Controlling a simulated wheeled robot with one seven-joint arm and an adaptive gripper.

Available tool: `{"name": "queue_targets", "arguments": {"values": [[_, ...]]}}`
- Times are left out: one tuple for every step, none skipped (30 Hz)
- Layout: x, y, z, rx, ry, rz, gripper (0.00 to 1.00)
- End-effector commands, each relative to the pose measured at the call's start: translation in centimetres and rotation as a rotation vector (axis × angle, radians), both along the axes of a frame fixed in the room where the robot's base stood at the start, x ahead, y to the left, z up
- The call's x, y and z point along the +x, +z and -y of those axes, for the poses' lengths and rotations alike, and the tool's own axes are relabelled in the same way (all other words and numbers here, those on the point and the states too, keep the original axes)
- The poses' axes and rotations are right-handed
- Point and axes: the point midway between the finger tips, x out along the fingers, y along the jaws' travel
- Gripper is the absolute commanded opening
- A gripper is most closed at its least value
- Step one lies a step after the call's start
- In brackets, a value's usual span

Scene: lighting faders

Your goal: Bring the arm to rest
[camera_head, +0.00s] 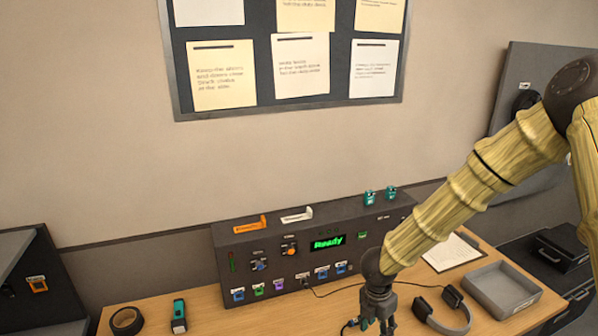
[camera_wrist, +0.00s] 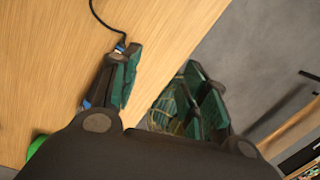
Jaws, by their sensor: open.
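My gripper (camera_head: 377,318) hangs at the end of the arm over the front of the wooden desk (camera_head: 225,312), to the left of the headphones. In the wrist view my gripper (camera_wrist: 160,100) shows its two green-padded fingers apart, with nothing between them. A cable with a blue plug (camera_wrist: 125,48) lies close to the left finger, partly hidden by it; I cannot tell whether they touch. The dark lighting console (camera_head: 325,243) stands at the back of the desk behind my gripper. Its display reads "Ready" in green, and several coloured faders line its lower front.
Headphones (camera_head: 447,312), a grey tray (camera_head: 497,290) and a clipboard (camera_head: 448,254) lie on the right of the desk. Black tape (camera_head: 126,321) and a teal-and-black item (camera_head: 179,316) lie on the left. A board with notes (camera_head: 290,105) hangs above.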

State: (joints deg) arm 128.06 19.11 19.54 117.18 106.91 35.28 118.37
Motion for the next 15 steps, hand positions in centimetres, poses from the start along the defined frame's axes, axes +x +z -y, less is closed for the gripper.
{"name": "queue_targets", "arguments": {"values": [[-0.5,-0.6,0.3,-0.016,0.055,-0.009,0.45],[-0.8,-1.0,0.6,-0.025,0.094,-0.015,0.45],[-1.2,-1.6,0.9,-0.037,0.147,-0.022,0.45],[-1.5,-2.0,1.1,-0.049,0.190,-0.028,0.45],[-1.8,-2.4,1.3,-0.058,0.235,-0.034,0.45],[-2.2,-3.0,1.5,-0.073,0.300,-0.043,0.45],[-2.6,-3.4,1.7,-0.083,0.352,-0.051,0.45],[-3.0,-4.0,2.0,-0.096,0.413,-0.061,0.45],[-3.6,-4.7,2.3,-0.114,0.498,-0.076,0.45],[-4.1,-5.3,2.6,-0.127,0.571,-0.089,0.45],[-4.6,-6.0,2.9,-0.141,0.649,-0.103,0.45],[-5.4,-6.9,3.3,-0.160,0.764,-0.125,0.45],[-6.0,-7.6,3.6,-0.174,0.853,-0.142,0.45],[-6.6,-8.2,3.9,-0.187,0.944,-0.159,0.45],[-7.4,-9.1,4.3,-0.202,1.065,-0.184,0.45]]}}
